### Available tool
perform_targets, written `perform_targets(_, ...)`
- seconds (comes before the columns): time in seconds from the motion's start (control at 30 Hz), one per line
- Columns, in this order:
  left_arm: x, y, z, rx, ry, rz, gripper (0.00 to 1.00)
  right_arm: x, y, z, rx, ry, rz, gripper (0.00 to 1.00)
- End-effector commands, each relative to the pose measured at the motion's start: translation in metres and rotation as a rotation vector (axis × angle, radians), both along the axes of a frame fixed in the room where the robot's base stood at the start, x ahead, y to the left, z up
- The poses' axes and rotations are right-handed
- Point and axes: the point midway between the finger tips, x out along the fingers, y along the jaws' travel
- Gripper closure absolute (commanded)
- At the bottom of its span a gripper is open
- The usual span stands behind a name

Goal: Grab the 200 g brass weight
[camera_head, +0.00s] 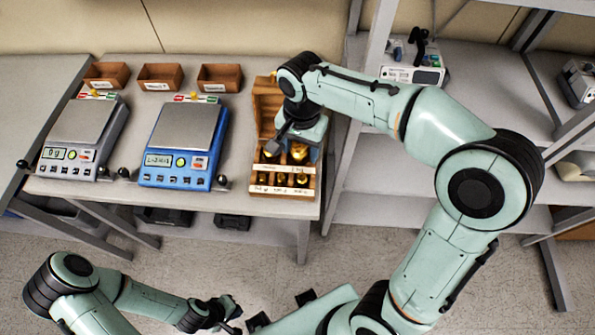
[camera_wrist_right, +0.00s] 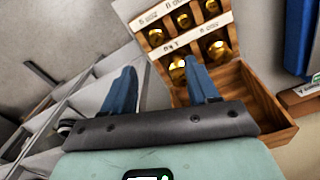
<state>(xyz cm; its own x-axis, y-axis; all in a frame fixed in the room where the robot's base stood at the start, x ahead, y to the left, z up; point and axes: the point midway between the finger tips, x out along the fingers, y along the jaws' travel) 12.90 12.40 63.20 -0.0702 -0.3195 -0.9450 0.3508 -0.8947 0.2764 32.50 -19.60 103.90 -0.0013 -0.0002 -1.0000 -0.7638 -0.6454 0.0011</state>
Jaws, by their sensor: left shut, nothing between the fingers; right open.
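A wooden weight box (camera_head: 258,115) stands at the right end of the table, with brass weights in labelled slots. Two larger brass weights (camera_head: 299,153) show near the front row, and smaller ones sit below them. The labels are too small to tell surely which is the 200 g weight. My right gripper (camera_head: 293,148) is open over the box and partly hides it. In the right wrist view, one blue finger of this gripper (camera_wrist_right: 161,78) is over the box beside a brass weight (camera_wrist_right: 178,70); the other is outside the box. My left gripper (camera_head: 238,324) is shut and empty, low in front of the table.
A blue scale (camera_head: 182,172) and a grey scale (camera_head: 75,160) stand left of the box. Several small wooden trays (camera_head: 160,78) line the table's back. A grey shelf rack (camera_head: 385,170) rises close to the right, with a white device (camera_head: 412,74) on it.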

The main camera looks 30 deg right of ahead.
Motion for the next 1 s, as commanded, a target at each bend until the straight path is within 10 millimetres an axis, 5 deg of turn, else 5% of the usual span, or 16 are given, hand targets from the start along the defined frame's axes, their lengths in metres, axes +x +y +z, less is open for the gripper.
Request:
perform_targets(0.23, -0.007, 0.0, -0.009, 0.001, 0.008, 0.0, 1.0, -0.002, 0.0, -0.049, -0.001, 0.006, 0.0, 0.41)
perform_targets(0.77, -0.008, 0.0, -0.012, 0.0, 0.009, 0.0, 1.0, -0.003, -0.002, -0.106, -0.001, 0.004, 0.002, 0.41)
perform_targets(1.0, -0.008, 0.0, -0.012, 0.0, 0.009, 0.0, 1.0, -0.002, -0.002, -0.111, 0.0, 0.001, 0.0, 0.41)
